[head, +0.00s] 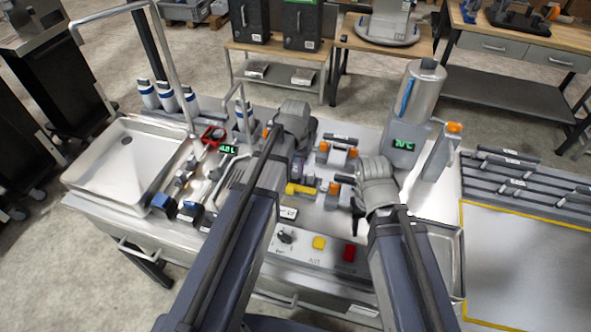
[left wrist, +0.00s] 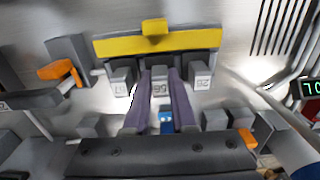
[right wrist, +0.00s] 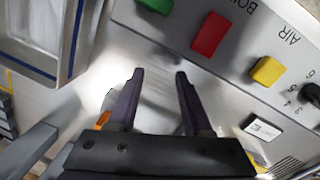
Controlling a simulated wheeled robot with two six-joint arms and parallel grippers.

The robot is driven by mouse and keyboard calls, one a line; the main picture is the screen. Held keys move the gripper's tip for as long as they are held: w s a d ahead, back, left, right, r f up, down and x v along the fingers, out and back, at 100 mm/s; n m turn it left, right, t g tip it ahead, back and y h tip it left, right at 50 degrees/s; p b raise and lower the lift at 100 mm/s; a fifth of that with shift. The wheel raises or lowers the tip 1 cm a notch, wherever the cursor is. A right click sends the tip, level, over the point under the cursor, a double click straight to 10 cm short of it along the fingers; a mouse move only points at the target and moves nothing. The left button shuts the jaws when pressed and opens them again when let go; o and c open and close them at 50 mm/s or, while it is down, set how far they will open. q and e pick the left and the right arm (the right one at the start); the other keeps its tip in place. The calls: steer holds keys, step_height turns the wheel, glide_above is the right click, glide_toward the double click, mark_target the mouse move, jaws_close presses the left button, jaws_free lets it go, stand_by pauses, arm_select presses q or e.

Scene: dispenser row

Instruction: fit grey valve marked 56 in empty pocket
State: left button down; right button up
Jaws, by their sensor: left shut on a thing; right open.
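In the left wrist view my left gripper (left wrist: 160,76) is shut on the grey valve (left wrist: 159,88), whose white label looks like an upside-down 56. It lies between two other labelled grey valves (left wrist: 120,78) (left wrist: 202,78), beside a yellow bar (left wrist: 157,42). I cannot tell whether it is seated or slightly raised. In the head view my left arm hides this valve and the left fingers. The empty pocket cannot be made out. My right gripper (right wrist: 158,76) is open and empty over bare metal, beside the button panel.
The panel carries a red button (head: 349,252) and a yellow button (head: 319,242). A steel cylinder dispenser (head: 422,90) stands at the back right. A sink tray (head: 122,160) is at the left. Orange-capped parts (head: 338,155) stand between my arms. A yellow-edged mat (head: 530,262) lies clear at the right.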

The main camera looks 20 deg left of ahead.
mark_target(296, 170)
arm_select(q)
steer(key=c, duration=0.7)
jaws_free()
steer(key=shift+f, duration=0.1)
arm_select(e)
steer(key=shift+f, duration=0.1)
arm_select(q)
steer(key=shift+o, duration=0.2)
step_height(296, 170, up, 8)
steer(key=p, duration=0.8)
steer(key=shift+f, duration=0.1)
arm_select(e)
step_height(296, 170, up, 8)
steer(key=shift+f, duration=0.1)
